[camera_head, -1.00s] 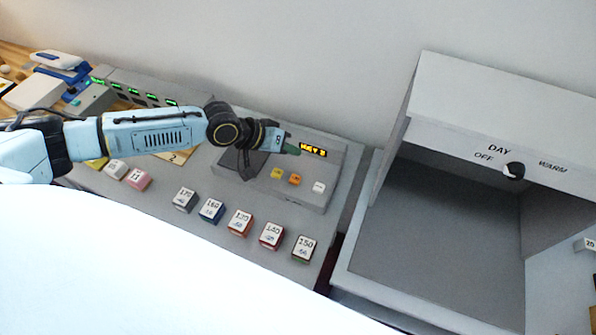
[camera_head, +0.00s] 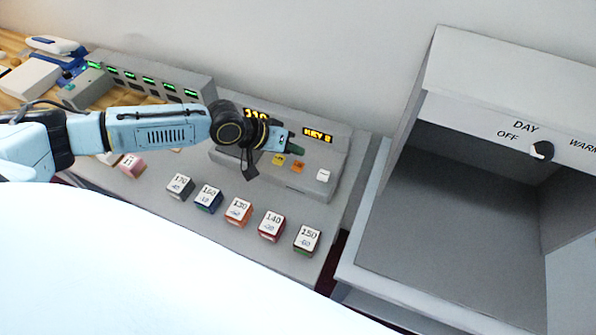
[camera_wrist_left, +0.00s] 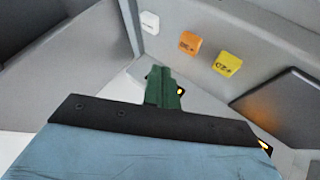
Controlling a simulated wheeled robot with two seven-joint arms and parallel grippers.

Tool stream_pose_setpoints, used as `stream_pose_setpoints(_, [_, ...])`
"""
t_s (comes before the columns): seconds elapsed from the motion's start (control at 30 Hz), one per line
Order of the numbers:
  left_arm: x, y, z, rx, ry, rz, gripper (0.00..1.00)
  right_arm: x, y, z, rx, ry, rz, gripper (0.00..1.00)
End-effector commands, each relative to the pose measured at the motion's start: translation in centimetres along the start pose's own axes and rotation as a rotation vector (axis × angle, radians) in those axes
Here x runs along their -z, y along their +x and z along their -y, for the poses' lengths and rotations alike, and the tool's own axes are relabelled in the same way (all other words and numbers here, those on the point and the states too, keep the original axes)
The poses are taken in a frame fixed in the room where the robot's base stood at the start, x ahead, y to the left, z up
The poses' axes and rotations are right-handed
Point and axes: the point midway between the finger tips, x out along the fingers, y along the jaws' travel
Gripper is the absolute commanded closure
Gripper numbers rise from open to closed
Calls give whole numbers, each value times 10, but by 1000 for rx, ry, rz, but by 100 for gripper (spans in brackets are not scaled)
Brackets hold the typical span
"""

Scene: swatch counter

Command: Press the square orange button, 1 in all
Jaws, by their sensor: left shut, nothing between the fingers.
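The square orange button (camera_head: 298,166) sits on the grey console (camera_head: 332,152) in the head view, between a yellow button (camera_head: 279,159) and a white button (camera_head: 323,175). In the left wrist view the orange button (camera_wrist_left: 190,43) shows clear and uncovered, with the yellow one (camera_wrist_left: 227,64) right of it and the white one (camera_wrist_left: 150,22) left. My left gripper (camera_head: 296,148) has green fingers, shut and empty, just behind the buttons near the display. In the left wrist view its fingertips (camera_wrist_left: 163,72) appear below the orange button, apart from it. My right gripper is not in view.
A lit display (camera_head: 318,135) reads "KEY" and a digit on the console. Numbered blocks such as the red one (camera_head: 271,227) stand in front. A grey light booth (camera_head: 450,210) with a knob (camera_head: 541,151) is at the right. Devices with green displays stand behind my left arm.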

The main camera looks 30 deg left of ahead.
Motion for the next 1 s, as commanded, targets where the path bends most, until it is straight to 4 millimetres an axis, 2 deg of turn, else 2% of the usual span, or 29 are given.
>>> stream_pose_setpoints(0.03, [-6, 8, 6, 0, -1, 1, 100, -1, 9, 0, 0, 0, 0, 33])
stream_pose_setpoints(0.23, [-14, 18, 14, 1, -2, 1, 100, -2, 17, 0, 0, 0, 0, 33])
stream_pose_setpoints(1.0, [-14, 19, 14, 0, 0, 0, 100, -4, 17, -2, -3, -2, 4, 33])
